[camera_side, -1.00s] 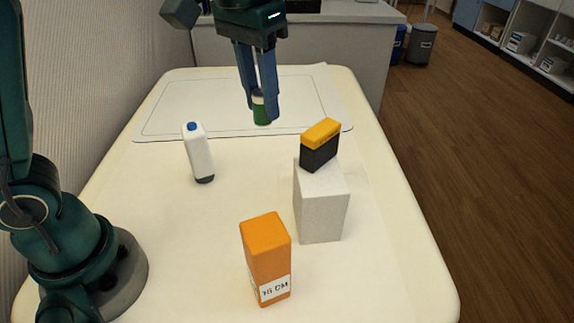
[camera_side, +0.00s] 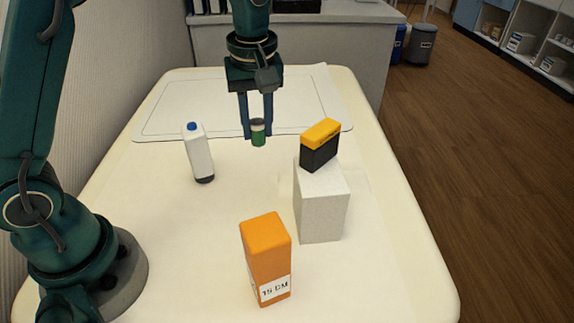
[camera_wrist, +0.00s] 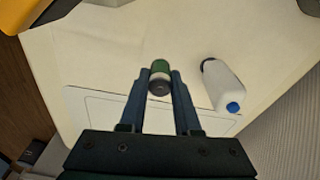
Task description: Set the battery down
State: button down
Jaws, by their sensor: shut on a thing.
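My gripper (camera_side: 258,133) points down over the table and is shut on the battery. The battery (camera_side: 258,137) is a small green cylinder with a white band and a dark end. In the wrist view the battery (camera_wrist: 160,68) sits between the two fingertips (camera_wrist: 160,82). From the side view I cannot tell exactly how far its lower end is above the tabletop.
A white bottle with a blue cap (camera_side: 199,155) stands left of my gripper. A black and yellow box (camera_side: 320,146) rests on a white block (camera_side: 320,205) to the right. An orange box (camera_side: 267,262) stands in front. The cream table (camera_side: 225,225) is bare between them.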

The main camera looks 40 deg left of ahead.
notch_tip(320, 180, down, 10)
jog(key=shift+f, duration=0.1)
dwell(0.4)
jog(key=c, duration=0.6)
grip_release()
jog(key=shift+f, duration=0.1)
